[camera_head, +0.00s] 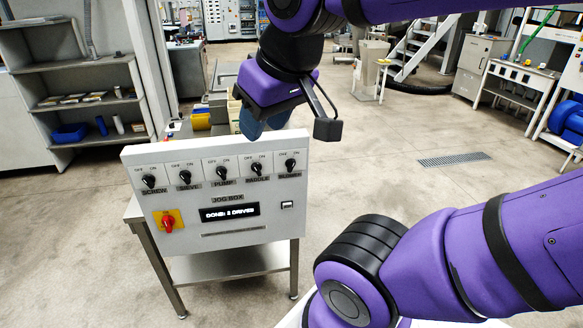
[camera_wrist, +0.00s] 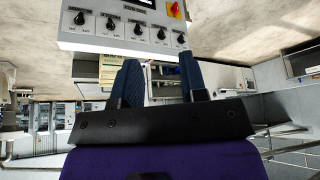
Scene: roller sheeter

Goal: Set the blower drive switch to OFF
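The blower drive switch (camera_head: 290,164) is the black knob at the right end of the row on the white jog box (camera_head: 225,240). OFF is marked at its left and ON at its right; its exact setting is too small to tell. In the wrist view, where the box appears turned over, the blower switch (camera_wrist: 80,18) is at the left end of the row. My gripper (camera_head: 262,124) hangs above and behind the box's top edge, left of the blower switch and apart from it. In the wrist view my gripper (camera_wrist: 160,65) has its two blue fingers spread, with nothing between them.
Similar knobs for screw (camera_head: 149,181), sieve (camera_head: 184,176), pump (camera_head: 221,172) and paddle (camera_head: 256,168) share the row. A red rotary switch (camera_head: 168,223) sits lower left, beside a lit display (camera_head: 229,212). The box stands on a metal table (camera_head: 230,264).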

